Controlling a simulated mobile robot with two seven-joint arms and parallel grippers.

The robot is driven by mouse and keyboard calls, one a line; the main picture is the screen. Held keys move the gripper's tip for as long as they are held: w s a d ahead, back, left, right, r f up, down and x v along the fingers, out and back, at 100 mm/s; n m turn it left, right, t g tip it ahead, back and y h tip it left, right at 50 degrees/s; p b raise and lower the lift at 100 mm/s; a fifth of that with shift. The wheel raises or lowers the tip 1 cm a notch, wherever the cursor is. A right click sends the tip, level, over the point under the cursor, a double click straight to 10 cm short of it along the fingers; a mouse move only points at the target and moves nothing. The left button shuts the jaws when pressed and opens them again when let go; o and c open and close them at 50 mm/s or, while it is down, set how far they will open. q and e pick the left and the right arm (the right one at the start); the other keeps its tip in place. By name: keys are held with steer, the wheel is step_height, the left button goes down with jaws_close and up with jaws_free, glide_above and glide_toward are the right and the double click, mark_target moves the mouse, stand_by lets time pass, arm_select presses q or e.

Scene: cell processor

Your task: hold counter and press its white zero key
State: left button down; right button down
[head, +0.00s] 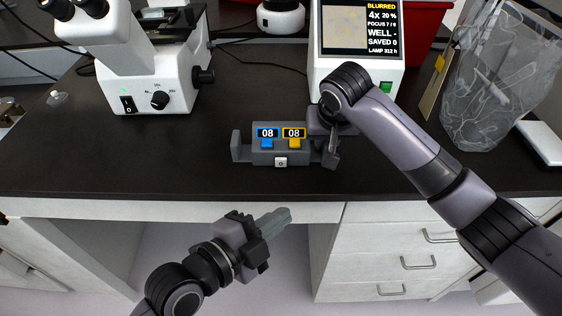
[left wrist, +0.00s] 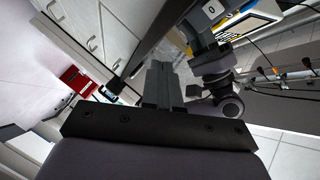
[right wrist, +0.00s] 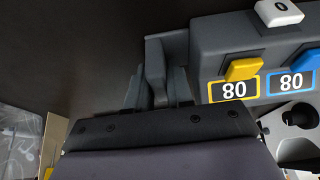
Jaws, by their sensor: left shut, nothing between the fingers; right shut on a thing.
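The counter (head: 262,157) is a grey block near the table's front edge in the head view. Both its displays read 08, above a blue key (head: 267,143) and a yellow key (head: 294,143). Its white zero key (head: 281,161) is on the front face; it also shows in the right wrist view (right wrist: 278,12) and left wrist view (left wrist: 210,10). My right gripper (head: 329,155) is shut on the counter's right-end handle (right wrist: 174,45). My left gripper (head: 283,216) is shut and empty, in front of the table edge, lower than the counter and apart from it.
A white microscope (head: 160,75) stands at the back left, and a white device with a screen (head: 358,28) stands behind the counter. A clear bag (head: 500,85) is at the right. The dark tabletop (head: 130,160) left of the counter is free. White drawers (head: 385,262) are below.

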mark_target(276, 185)
steer(key=shift+s+f, duration=0.15)
steer(key=shift+f, duration=0.2)
arm_select(q)
steer(key=shift+w, duration=4.4)
steer(key=shift+w, duration=0.15)
steer(key=shift+w, duration=0.2)
arm_select(e)
steer(key=shift+r, duration=0.1)
